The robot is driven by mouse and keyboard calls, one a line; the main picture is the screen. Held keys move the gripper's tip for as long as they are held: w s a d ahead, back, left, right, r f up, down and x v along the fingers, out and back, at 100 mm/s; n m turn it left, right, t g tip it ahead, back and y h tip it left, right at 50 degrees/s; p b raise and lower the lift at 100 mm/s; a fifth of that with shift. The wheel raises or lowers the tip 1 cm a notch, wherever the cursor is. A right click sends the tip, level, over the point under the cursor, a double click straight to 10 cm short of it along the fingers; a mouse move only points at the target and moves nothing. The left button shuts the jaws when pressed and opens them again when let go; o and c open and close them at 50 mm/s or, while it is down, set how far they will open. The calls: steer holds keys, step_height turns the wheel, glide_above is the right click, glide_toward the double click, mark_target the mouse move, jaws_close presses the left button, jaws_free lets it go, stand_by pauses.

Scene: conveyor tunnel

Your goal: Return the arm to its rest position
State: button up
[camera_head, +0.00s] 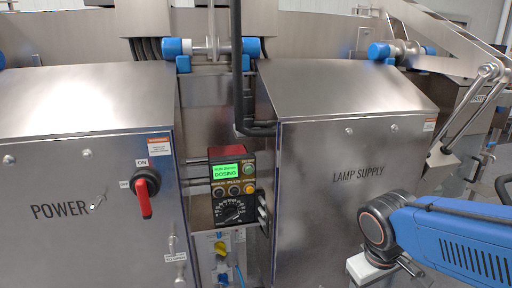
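My blue arm reaches in from the right edge, in front of the lower right of the lamp supply cabinet (318,209). It ends in a dark round joint. A pale block and small dark parts show just below that joint, near the bottom edge. I cannot make out gripper fingers there, nor whether anything is held.
A steel power cabinet (70,180) with a red rotary switch (144,197) stands at left. Metal struts (468,105) stand at upper right.

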steer(key=s+d+r+m+t+y, duration=0.1)
steer(key=s+d+r+m+t, duration=0.1)
steer(key=r, duration=0.3)
steer(key=shift+s+m+t+y, duration=0.3)
steer(key=shift+s+m+t, duration=0.3)
steer(key=shift+s+m, duration=0.15)
